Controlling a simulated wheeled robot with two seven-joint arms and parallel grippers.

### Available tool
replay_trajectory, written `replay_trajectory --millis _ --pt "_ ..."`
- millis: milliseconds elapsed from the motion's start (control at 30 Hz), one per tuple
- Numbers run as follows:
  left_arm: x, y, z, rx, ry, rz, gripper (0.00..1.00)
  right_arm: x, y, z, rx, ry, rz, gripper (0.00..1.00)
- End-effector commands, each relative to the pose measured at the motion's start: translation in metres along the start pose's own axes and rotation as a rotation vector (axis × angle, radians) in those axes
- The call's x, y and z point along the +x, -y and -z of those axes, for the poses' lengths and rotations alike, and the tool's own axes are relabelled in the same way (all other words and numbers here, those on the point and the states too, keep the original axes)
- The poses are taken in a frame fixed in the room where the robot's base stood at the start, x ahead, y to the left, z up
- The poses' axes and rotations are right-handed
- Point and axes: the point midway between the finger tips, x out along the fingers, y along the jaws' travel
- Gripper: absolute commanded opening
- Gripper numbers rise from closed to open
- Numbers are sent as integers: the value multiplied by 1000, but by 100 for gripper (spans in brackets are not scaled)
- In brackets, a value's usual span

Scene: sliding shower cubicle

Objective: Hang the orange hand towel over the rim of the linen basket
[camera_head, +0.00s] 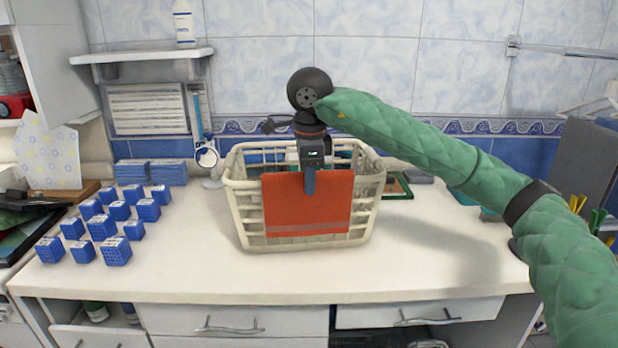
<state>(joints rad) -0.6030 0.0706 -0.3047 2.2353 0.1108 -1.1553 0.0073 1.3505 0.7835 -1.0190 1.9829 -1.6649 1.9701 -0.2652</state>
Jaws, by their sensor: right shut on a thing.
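The cream linen basket (237,208) stands upright on the white counter in the middle of the head view. The orange hand towel (330,212) hangs down flat in front of the basket's near side, its upper edge about level with the rim. I cannot tell whether part of it lies over the rim inside the basket. My right gripper (310,188) comes from above and is shut on the towel near the middle of its upper edge. The gripper hides a strip of the towel. My left gripper is not in view.
Several small blue boxes (103,227) stand on the counter left of the basket. A green-framed item (398,187) lies right of the basket. The counter (430,265) is clear in front and at front right.

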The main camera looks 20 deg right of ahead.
Motion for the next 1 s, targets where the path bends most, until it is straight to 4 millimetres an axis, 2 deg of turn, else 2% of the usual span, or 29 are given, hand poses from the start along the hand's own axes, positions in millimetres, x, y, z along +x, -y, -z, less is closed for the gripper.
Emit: replay_trajectory --millis 133,567,600,700,1000 --pt "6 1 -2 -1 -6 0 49 2 0 0 0 0 0 0" --pt "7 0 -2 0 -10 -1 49 3 0 0 0 0 0 0" --pt "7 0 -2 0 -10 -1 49 3 0 0 0 0 0 33" --pt "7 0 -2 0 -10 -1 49 3 0 0 0 0 0 51" --pt "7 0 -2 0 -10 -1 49 2 0 0 0 0 0 51"
